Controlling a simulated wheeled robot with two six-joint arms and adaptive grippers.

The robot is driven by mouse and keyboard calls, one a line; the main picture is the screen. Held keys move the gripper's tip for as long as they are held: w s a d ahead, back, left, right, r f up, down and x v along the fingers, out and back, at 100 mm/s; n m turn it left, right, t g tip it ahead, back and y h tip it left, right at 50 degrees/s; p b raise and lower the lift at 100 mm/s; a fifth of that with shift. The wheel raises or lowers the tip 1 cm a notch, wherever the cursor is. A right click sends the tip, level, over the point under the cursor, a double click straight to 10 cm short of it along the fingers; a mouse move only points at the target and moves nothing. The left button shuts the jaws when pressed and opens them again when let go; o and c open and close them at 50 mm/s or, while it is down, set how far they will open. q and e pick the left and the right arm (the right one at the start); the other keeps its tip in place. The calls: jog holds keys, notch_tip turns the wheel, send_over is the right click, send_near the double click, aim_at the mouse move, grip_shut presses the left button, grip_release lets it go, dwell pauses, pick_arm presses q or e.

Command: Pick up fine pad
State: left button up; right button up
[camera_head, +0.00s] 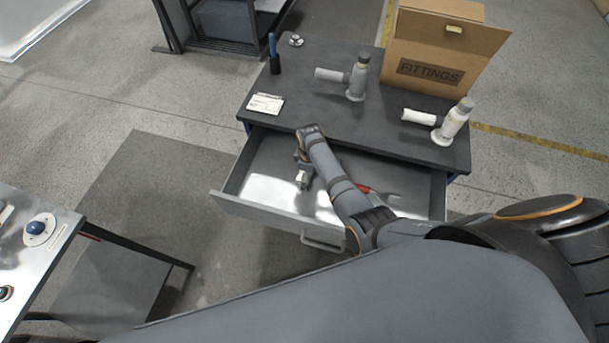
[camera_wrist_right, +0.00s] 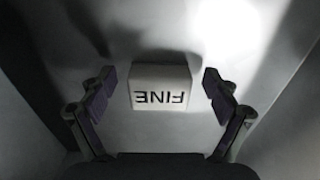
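The fine pad (camera_wrist_right: 160,98) is a small pale block marked "FINE", upside down in the right wrist view. It lies on the floor of the open drawer (camera_head: 262,208). A small pale block, seemingly this pad (camera_head: 302,179), shows beside my gripper in the head view. My right gripper (camera_wrist_right: 159,82) is open, with one finger on each side of the pad and a visible gap on both sides. In the head view my right arm reaches into the drawer, and the gripper (camera_head: 303,166) is partly hidden behind its own wrist. My left gripper is in neither view.
A red item (camera_head: 363,188) lies in the drawer, partly hidden by my arm. Drawer walls surround the gripper.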

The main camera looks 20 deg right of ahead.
jog(key=c, duration=1.2)
jog(key=shift+r, duration=0.15)
jog(key=shift+s+d+r, duration=0.1)
jog(key=shift+d+r, duration=0.05)
jog(key=shift+r, duration=0.05)
notch_tip(320, 180, up, 6)
jog(key=s+d, duration=0.3)
jog(key=d, duration=0.2)
jog(key=s+d+b, duration=0.1)
jog(key=s+d, duration=0.3)
jog(key=d, duration=0.2)
jog(key=s+d, duration=0.4)
jog(key=d, duration=0.1)
jog(key=shift+d+r+b, duration=0.15)
jog(key=shift+r+b, duration=0.05)
jog(key=shift+b, duration=0.1)
